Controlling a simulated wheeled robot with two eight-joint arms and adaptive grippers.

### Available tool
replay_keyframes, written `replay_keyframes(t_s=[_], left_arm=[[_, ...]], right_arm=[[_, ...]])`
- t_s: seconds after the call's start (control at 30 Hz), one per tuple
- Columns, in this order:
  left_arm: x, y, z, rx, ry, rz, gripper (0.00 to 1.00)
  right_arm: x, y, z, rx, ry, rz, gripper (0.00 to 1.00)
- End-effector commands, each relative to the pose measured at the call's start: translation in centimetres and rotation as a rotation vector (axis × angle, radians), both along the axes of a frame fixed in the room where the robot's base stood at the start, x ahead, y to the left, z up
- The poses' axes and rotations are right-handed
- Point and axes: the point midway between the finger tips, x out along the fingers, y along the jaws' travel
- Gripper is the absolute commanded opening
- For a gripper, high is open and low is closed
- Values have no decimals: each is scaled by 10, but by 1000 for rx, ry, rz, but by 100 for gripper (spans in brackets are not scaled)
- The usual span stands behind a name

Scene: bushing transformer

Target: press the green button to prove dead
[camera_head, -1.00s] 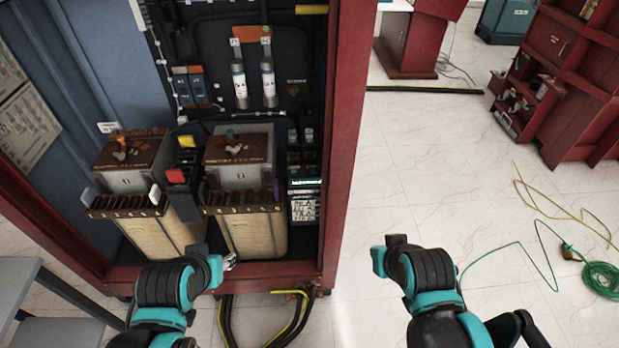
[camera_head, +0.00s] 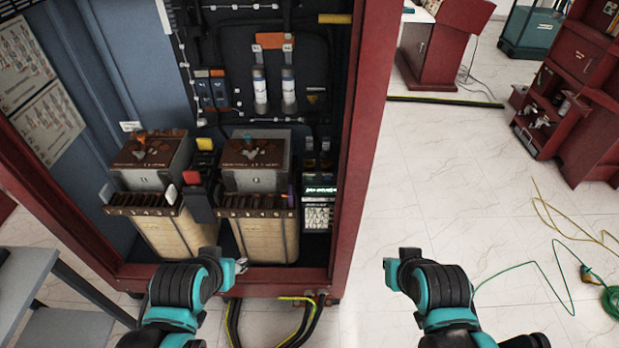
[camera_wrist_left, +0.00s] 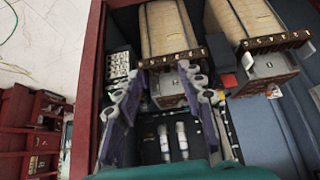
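An open red cabinet (camera_head: 352,150) holds the equipment. Low on its right side is a small device with a lit green display (camera_head: 320,190) and a pale keypad (camera_head: 317,217). The keypad also shows in the left wrist view (camera_wrist_left: 118,66). I cannot make out a separate green button. My left gripper (camera_head: 241,266) is at the cabinet's front lower edge, left of and below the device. In the left wrist view its fingers (camera_wrist_left: 162,112) are apart with nothing between them. My right arm's end (camera_head: 392,272) is outside, right of the cabinet; its fingers cannot be made out.
Two transformers with brown tops (camera_head: 148,150) (camera_head: 255,148) stand inside the cabinet, left of the device. Black cables (camera_head: 313,318) leave its base. A grey table (camera_head: 22,285) stands left. Open floor lies right, with a green cable (camera_head: 540,270) and red shelves (camera_head: 580,90).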

Motion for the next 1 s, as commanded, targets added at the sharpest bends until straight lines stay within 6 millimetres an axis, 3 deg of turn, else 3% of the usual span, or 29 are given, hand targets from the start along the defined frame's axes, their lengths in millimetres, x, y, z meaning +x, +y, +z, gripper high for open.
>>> replay_keyframes(t_s=[0.03, 0.13, 1.0], left_arm=[[0, 0, 0, 0, 0, 0, 24], [0, 0, 0, 0, 0, 0, 0], [0, 0, 0, 0, 0, 0, 0]], right_arm=[[0, 0, 0, 0, 0, 0, 0], [0, 0, 0, 0, 0, 0, 0], [0, 0, 0, 0, 0, 0, 0]])
